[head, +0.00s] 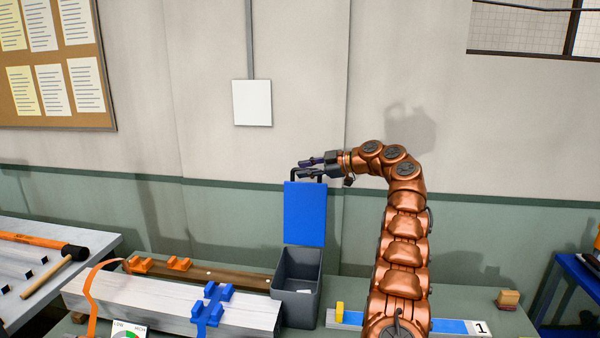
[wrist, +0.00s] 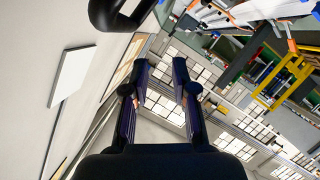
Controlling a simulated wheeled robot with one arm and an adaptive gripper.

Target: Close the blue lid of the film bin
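The film bin (head: 297,290) is a dark grey open-topped box on the bench, with something pale inside. Its blue lid (head: 305,215) stands upright above the bin's back edge, so the bin is open. A black handle (head: 295,175) rises from the lid's top edge. My gripper (head: 303,163) is at the height of the handle, pointing left, and overlaps it in the head view; contact cannot be told. In the wrist view my gripper (wrist: 160,72) has its fingers apart with nothing between them. A dark curved bar (wrist: 118,14), apparently the handle, crosses the top left there.
Left of the bin lie a pale profile (head: 160,303) with a blue clamp (head: 211,305) and a brown bar with orange clamps (head: 178,263). A blue strip with a yellow stop (head: 339,311) is at right, near a wooden block (head: 508,299). The wall is close behind.

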